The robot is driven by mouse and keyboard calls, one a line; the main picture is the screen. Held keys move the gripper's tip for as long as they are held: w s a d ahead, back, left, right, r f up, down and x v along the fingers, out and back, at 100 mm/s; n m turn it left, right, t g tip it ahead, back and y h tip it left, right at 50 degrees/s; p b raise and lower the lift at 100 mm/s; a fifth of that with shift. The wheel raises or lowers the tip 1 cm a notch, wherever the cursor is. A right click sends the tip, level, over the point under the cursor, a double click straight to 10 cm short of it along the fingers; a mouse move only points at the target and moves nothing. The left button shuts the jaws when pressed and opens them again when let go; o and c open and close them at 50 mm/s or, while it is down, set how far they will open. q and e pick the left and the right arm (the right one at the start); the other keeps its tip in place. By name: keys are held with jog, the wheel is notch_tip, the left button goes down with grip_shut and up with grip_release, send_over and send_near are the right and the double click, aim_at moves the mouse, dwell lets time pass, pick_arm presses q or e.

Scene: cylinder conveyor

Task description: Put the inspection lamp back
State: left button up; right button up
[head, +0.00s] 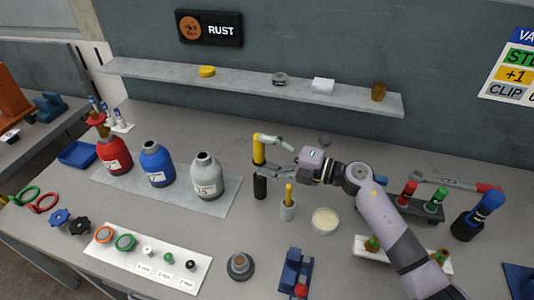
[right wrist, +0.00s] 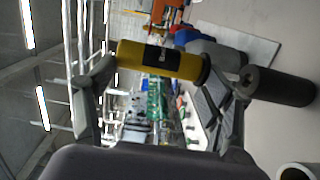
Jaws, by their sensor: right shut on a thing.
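The inspection lamp, a yellow cylinder with a black lower end (head: 258,150), stands upright in the middle of the head view. It also shows in the right wrist view (right wrist: 160,61). A black upright cylindrical holder (head: 260,187) stands on the bench just below the lamp. In the right wrist view a gap shows between the lamp's black end and this holder (right wrist: 282,87). My left gripper is not in view.
A grey cup with a yellow stick (head: 288,208) and a round pale dish (head: 325,221) stand close to the holder. Red, blue and grey bottles (head: 206,177) stand to the left. A rack (head: 418,207) lies near my right arm. A wall shelf (head: 240,82) runs behind.

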jog(key=shift+f+b, duration=1.7)
jog(key=shift+f, duration=0.55)
jog(key=o, duration=1.4)
jog(key=shift+s+f, duration=0.1)
jog(key=shift+r+p, duration=0.75)
jog(key=shift+r, duration=0.15)
jog(key=shift+r+p, duration=2.15)
jog(key=shift+r, duration=0.15)
jog(key=shift+f, duration=0.1)
